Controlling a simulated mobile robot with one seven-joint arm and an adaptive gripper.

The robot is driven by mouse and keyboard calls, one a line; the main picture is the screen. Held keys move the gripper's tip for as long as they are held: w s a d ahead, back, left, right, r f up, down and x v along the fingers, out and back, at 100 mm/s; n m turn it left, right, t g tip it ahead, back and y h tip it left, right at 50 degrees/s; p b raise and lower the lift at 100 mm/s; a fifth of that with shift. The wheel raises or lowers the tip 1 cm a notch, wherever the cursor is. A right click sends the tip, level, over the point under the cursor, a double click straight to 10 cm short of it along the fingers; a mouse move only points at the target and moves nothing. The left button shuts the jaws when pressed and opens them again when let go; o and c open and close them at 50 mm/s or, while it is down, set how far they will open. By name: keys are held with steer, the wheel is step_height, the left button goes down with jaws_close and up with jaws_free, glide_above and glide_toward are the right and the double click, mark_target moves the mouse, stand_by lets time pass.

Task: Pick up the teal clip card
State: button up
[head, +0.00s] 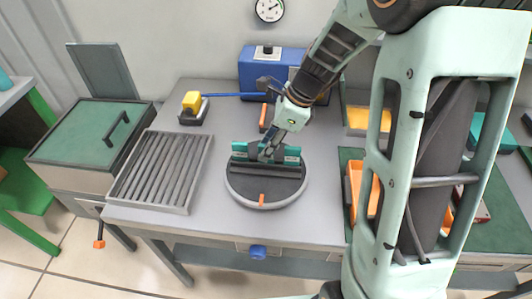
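The teal clip card (291,155) is at the back part of a round grey turntable (290,192) on the table. Teal shows on both sides of a dark middle part. My gripper (266,155) reaches down from the upper right, with its fingertips at the middle of the card. The fingers hide part of the card, and it is too small to tell whether they are closed on it or only around it. An orange mark (262,199) sits on the turntable's front.
A grey ribbed tray (188,206) lies left of the turntable. A yellow-topped block (192,102) with a blue rod (228,95) and a blue box (252,62) are behind. A green-lidded case (75,140) stands far left. My arm covers much of the right side.

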steer(key=shift+a+f, duration=0.2)
steer(key=shift+f, duration=0.25)
jaws_close()
steer(key=shift+r, duration=0.15)
